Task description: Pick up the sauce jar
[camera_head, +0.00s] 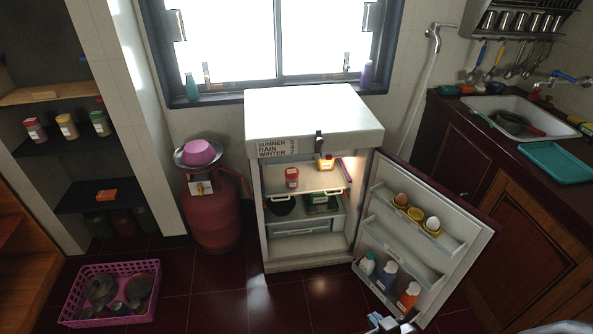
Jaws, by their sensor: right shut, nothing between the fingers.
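A small red jar (292,177) with a pale label stands upright on the upper shelf of the open fridge (310,113), at the left; it looks like the sauce jar, though I cannot read its label. My right gripper (385,323) shows only in part at the bottom edge, below the fridge door. It is shut and empty, well apart from the red jar. My left gripper is not in view.
The fridge door (447,206) stands open to the right, with eggs, a lemon-yellow item and several bottles (408,297) in its racks. A red gas cylinder (213,215) and a pink basket (110,296) stand left. Floor before the fridge is clear.

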